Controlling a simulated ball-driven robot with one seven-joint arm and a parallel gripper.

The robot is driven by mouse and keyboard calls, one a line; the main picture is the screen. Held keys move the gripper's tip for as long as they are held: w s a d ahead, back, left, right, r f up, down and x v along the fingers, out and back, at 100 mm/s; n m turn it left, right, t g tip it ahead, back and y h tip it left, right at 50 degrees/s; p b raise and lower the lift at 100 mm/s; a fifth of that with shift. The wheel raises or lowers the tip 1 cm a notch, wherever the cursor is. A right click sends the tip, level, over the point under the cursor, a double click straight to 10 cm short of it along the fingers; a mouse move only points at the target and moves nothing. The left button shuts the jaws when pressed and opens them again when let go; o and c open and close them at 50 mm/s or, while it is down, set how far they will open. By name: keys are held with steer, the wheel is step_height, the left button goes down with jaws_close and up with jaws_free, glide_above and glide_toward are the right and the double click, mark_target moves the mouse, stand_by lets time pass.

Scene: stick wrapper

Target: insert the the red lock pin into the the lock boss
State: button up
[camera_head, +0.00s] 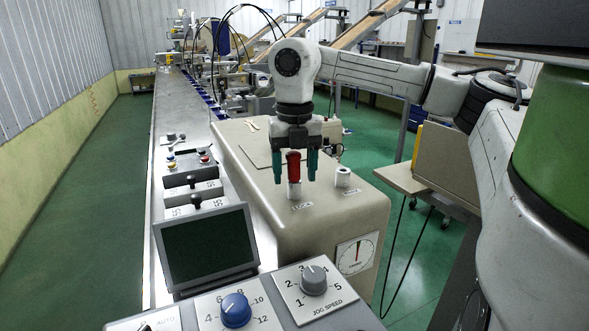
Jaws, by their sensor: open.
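The red lock pin (293,165) stands upright with its lower end at a short white cylinder (294,188) on the beige machine housing. A second short white cylinder (343,177), with a dark opening on top, stands to its right.
The beige housing top (325,215) is otherwise mostly clear. A dark screen (205,247) and a panel with a blue knob (235,310) and grey knob (314,280) stand in front. Small levers (196,200) lie left. A tan board (440,160) stands to the right.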

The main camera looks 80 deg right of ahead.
step_height(320, 180, up, 11)
steer(key=shift+f, duration=0.1)
stand_by(0.3)
